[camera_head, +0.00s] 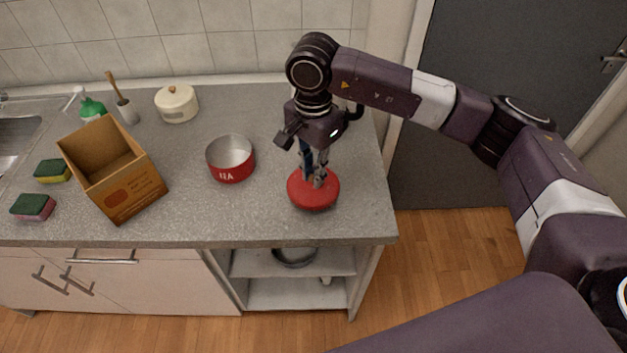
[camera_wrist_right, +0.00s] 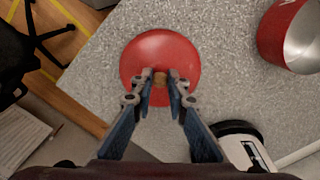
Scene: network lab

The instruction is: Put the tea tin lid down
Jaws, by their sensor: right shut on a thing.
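The red tea tin lid (camera_head: 313,192) is at the right part of the grey counter, and it also shows in the right wrist view (camera_wrist_right: 158,50). My right gripper (camera_head: 316,178) points down at it and is shut on its small tan knob (camera_wrist_right: 160,77). The lid looks to be at or just above the counter; I cannot tell whether it touches. My left gripper is not in view.
A cardboard box (camera_head: 112,175) stands open at the left, with two sponges (camera_head: 52,171) (camera_head: 33,207) beside it. A cream lidded pot (camera_head: 176,103) is at the back. The counter (camera_head: 270,215) is bare around the lid, with its front edge close.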

